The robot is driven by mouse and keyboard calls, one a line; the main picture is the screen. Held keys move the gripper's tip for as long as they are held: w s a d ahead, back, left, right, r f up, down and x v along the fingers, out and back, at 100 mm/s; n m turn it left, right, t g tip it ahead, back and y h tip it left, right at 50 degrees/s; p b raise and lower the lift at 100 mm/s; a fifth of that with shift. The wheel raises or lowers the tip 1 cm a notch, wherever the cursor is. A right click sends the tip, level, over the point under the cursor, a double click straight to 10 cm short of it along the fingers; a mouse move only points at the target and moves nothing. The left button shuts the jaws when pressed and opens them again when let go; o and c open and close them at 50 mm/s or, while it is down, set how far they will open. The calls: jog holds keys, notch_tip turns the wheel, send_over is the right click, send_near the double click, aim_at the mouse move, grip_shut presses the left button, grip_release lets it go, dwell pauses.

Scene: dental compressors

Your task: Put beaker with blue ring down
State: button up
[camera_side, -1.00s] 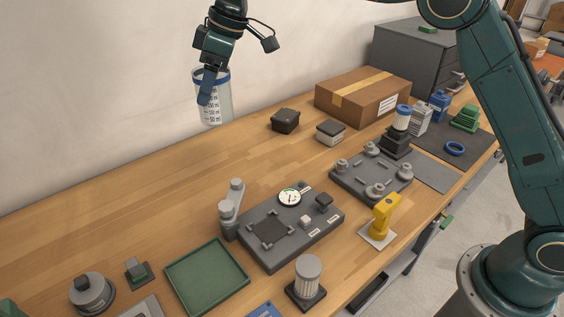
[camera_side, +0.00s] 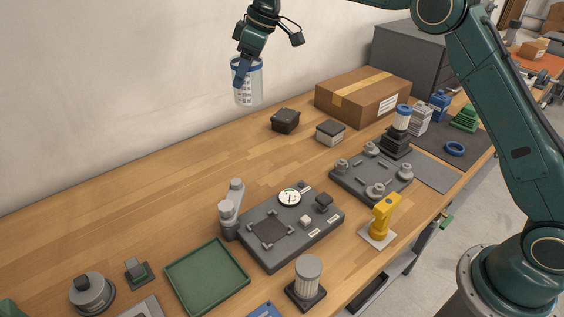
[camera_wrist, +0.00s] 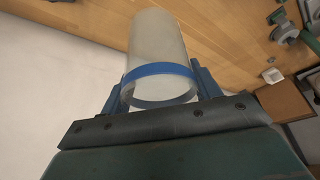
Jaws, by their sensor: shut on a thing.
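The clear beaker with a blue ring (camera_side: 250,88) is held in the air above the back of the wooden bench, near the wall. It hangs roughly upright, with dark scale marks on its side. My gripper (camera_side: 243,72) is shut on it near its rim. In the wrist view the beaker (camera_wrist: 158,45) sits between the two blue fingers of my gripper (camera_wrist: 160,85), and the blue ring lies around the end near the fingers. The beaker's base is clear of the bench.
A cardboard box (camera_side: 385,102) and two small dark boxes (camera_side: 285,121) (camera_side: 330,132) stand right of the beaker. A grey fixture plate (camera_side: 372,178), a gauge station (camera_side: 290,235), a yellow tool (camera_side: 383,215) and a green tray (camera_side: 207,285) are nearer. The bench's back left is clear.

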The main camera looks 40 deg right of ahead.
notch_tip(320, 180, down, 13)
dwell(0.4)
jog(key=shift+f, duration=2.75)
jog(key=shift+f, duration=0.15)
jog(key=o, duration=1)
jog(key=shift+c, duration=0.2)
jog(key=v, duration=1.2)
